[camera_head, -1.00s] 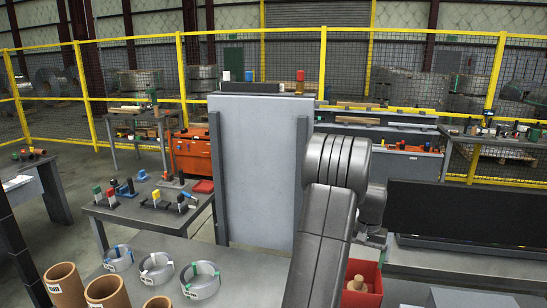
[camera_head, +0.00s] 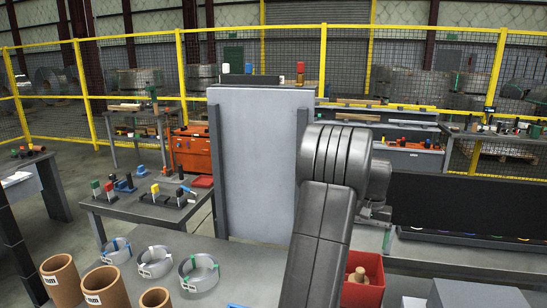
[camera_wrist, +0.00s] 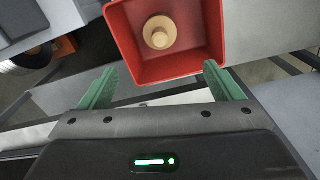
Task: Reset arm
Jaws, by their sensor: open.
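My gripper (camera_wrist: 160,88) is open in the wrist view, with its two green fingers set wide apart and nothing between them. A red bin (camera_wrist: 208,62) lies just beyond the fingertips, with a light wooden peg-like piece (camera_wrist: 158,38) in it. The red bin also shows in the head view (camera_head: 372,292), right of my arm, with the wooden piece (camera_head: 358,274) sticking up. My grey arm fills the middle right of the head view and hides part of the bench. My gripper's fingers are hidden in the head view.
A tall grey panel (camera_head: 258,160) stands left of my arm. Wire coils (camera_head: 199,272) and brown cardboard tubes (camera_head: 107,290) stand at the front left. A dark panel (camera_head: 465,200) stands on the right. A side table (camera_head: 120,210) holds small tools. A yellow-framed mesh fence (camera_head: 322,60) runs behind.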

